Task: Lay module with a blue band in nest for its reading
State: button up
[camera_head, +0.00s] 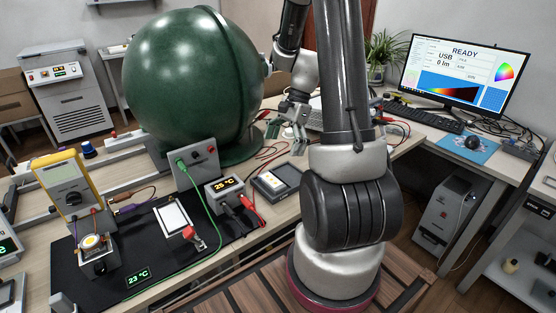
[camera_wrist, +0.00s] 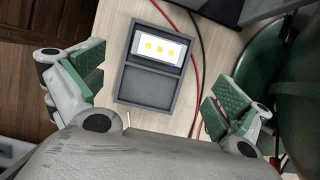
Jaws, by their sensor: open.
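My gripper (camera_wrist: 157,90) is open and empty, its green-padded fingers wide apart on either side of the view. In the head view my gripper (camera_head: 292,122) hangs over the bench, right of the green sphere. Between the fingers in the wrist view is a dark grey two-compartment tray (camera_wrist: 148,105). A white module with yellow dots (camera_wrist: 160,46) lies in its upper compartment; the lower is empty. I cannot identify the nest for certain.
The large green sphere (camera_head: 193,77) stands close to my arm. Red and black cables (camera_wrist: 196,60) run beside the tray.

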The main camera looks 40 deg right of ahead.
jog(key=s+a+r+n+t+h, duration=0.1)
jog(key=s+a+r+n, duration=0.25)
jog(key=r, duration=0.35)
jog(key=s+a+r+n+h, duration=0.1)
jog(key=s+a+r+n, duration=0.15)
jog(key=r+n, duration=0.35)
jog(key=s+a+r+n+t+h, duration=0.1)
jog(key=s+r+n, duration=0.2)
jog(key=s+n, duration=0.1)
jog(key=s+r+n+t+h, duration=0.1)
jog(key=s+r+n+t, duration=0.1)
jog(key=s, duration=0.4)
jog(key=shift+s+a+r+n+t, duration=0.3)
jog(key=shift+s+a+r+n, duration=0.1)
jog(key=shift+r+n, duration=0.55)
